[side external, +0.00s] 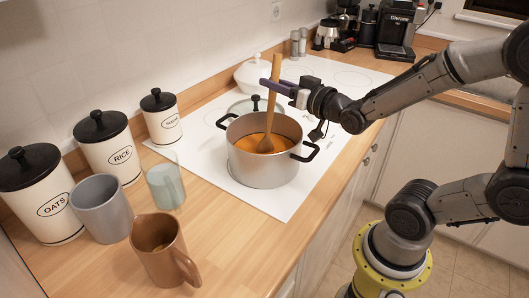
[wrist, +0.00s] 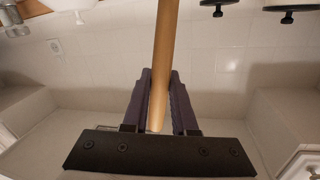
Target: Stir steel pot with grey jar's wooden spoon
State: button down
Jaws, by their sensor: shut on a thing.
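The steel pot (side external: 262,168) stands on the white cooktop and holds an orange liquid. The wooden spoon (side external: 272,108) is nearly upright, with its head in the liquid inside the pot. My gripper (side external: 277,88) is above the pot's right side and shut on the upper part of the spoon's handle. In the wrist view, the spoon's handle (wrist: 165,60) runs between the two purple fingers (wrist: 159,98). The grey jar (side external: 102,210) stands on the wooden counter at the left, by the canisters. Its inside is mostly hidden.
A brown mug (side external: 164,250) and a glass cup (side external: 165,186) stand on the counter left of the cooktop. Canisters marked oats (side external: 45,200), rice (side external: 112,160) and a smaller one (side external: 163,124) line the wall. A white lidded pot (side external: 254,76) stands behind the steel pot.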

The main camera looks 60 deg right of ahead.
jog(key=shift+a, duration=0.25)
jog(key=shift+r, duration=5.6)
